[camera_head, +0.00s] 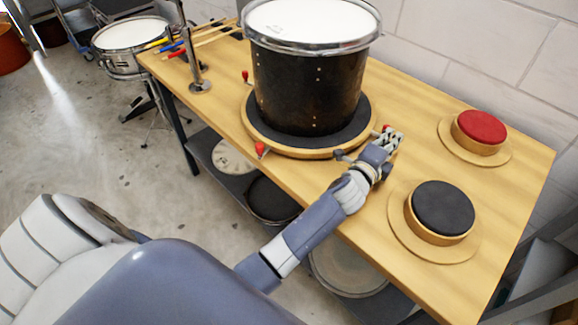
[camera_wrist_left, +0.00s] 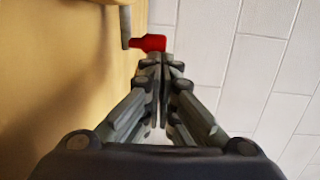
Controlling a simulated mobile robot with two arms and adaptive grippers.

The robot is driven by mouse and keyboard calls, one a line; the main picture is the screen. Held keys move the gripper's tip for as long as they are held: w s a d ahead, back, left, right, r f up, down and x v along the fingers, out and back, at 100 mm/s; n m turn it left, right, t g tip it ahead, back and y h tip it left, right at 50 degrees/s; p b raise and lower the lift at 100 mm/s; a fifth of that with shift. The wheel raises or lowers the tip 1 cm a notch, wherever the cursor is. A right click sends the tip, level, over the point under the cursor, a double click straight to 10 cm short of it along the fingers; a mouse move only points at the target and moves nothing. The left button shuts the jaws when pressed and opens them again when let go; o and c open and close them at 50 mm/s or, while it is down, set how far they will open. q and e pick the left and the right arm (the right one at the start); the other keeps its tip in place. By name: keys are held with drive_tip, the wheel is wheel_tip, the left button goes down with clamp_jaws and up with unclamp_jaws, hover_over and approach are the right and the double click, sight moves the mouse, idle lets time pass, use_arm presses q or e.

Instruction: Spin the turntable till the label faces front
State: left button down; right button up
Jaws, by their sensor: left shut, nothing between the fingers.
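The turntable (camera_head: 300,150) is a round wooden disc with a dark mat, on the wooden bench. A black drum (camera_head: 305,95) with a white head and chrome rim stands upright on it. Small gold dots show on the drum's side; I see no clear label. Red-tipped pegs stick out from the turntable's rim, one at the front left (camera_head: 261,149) and one at the back left (camera_head: 245,76). My left gripper (camera_head: 396,136) is shut and empty at the turntable's right edge. A red peg tip (camera_wrist_left: 148,43) lies just beyond its fingertips; contact is unclear. My right gripper is not in view.
A red round pad (camera_head: 482,126) and a black round pad (camera_head: 443,208) sit on wooden bases to the right. A metal stand (camera_head: 196,70) and drumsticks are at the bench's back left. A white brick wall (camera_head: 460,45) runs behind.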

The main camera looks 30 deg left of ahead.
use_arm(q)
drive_tip(key=shift+w, duration=0.9)
drive_tip(key=shift+w+b, duration=0.45)
drive_tip(key=shift+w, duration=0.6)
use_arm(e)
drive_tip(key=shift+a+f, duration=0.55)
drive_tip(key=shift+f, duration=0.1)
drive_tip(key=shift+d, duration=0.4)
